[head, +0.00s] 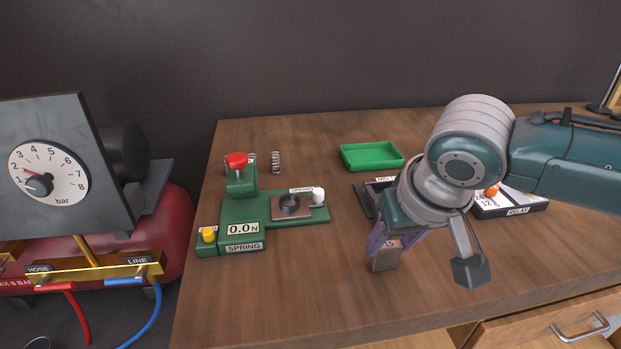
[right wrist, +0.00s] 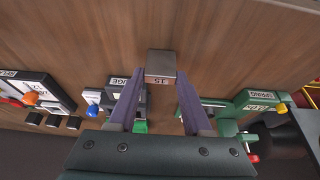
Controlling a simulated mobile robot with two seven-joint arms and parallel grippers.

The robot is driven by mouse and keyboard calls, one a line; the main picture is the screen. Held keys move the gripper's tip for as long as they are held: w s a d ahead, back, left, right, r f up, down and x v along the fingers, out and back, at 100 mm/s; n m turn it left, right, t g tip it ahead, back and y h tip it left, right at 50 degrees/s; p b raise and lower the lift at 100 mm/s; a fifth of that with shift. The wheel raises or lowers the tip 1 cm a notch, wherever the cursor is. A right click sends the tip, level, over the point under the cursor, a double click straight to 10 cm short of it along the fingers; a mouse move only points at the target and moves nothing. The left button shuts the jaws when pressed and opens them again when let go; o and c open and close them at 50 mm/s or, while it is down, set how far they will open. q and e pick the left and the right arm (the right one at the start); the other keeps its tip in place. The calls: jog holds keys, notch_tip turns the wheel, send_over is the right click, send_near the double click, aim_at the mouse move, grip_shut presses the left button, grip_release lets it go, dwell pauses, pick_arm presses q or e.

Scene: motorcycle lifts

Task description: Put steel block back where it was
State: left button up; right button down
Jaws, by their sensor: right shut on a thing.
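My left gripper is not in view.
A green spring tester (head: 246,208) with a red knob stands left of the block. Behind are a small spring (head: 276,162), a green tray (head: 371,157) and a dark gauge box (head: 366,200), partly hidden by my arm. A relay unit (head: 517,208) stands right. Bare wood surrounds the block.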

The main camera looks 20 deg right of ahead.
jog(key=shift+c, duration=1.7)
grip_release()
jog(key=shift+f, duration=0.15)
jog(key=shift+r, duration=0.4)
jog(key=p+v, duration=0.3)
jog(key=v, duration=0.8)
jog(key=s+a+f+n+y, duration=0.2)
jog(key=s+a+f+n, duration=0.1)
jog(key=s+a, duration=0.45)
jog(key=s+d+n, duration=0.1)
jog(key=s+d, duration=0.1)
jog(key=s, duration=0.6)
jog(key=shift+s+d+f+n+g+h, duration=0.25)
jog(key=shift+s+d+n+g+h, duration=0.05)
jog(key=shift+s+d+g, duration=0.1)
